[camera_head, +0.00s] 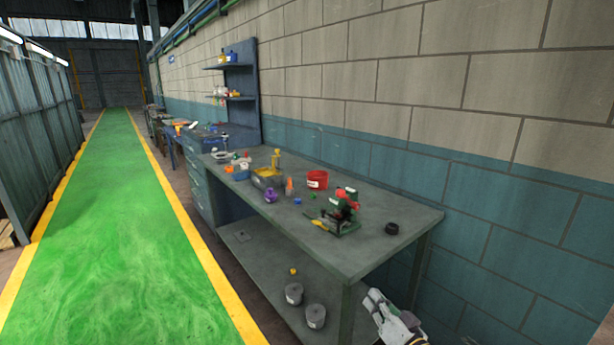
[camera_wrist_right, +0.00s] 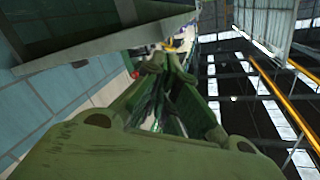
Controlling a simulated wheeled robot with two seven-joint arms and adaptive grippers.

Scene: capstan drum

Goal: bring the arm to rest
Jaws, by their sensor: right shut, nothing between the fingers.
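My right gripper (camera_head: 376,302) shows at the lower edge of the head view, beside the near right end of the workbench and below its top. It is shut and empty, apart from everything on the bench. In the right wrist view its green-tinted fingers (camera_wrist_right: 166,66) come together near the top middle. A small green device with a red part (camera_head: 345,212), perhaps the capstan drum, stands on the bench near its front edge. My left gripper is in neither view.
The grey workbench (camera_head: 390,252) carries a red bin (camera_head: 317,179), a black ring (camera_head: 392,228) and a purple item (camera_head: 271,195). Two grey cylinders (camera_head: 315,316) stand on its lower shelf. A block wall (camera_head: 520,200) runs behind. The green walkway (camera_head: 110,230) at left is clear.

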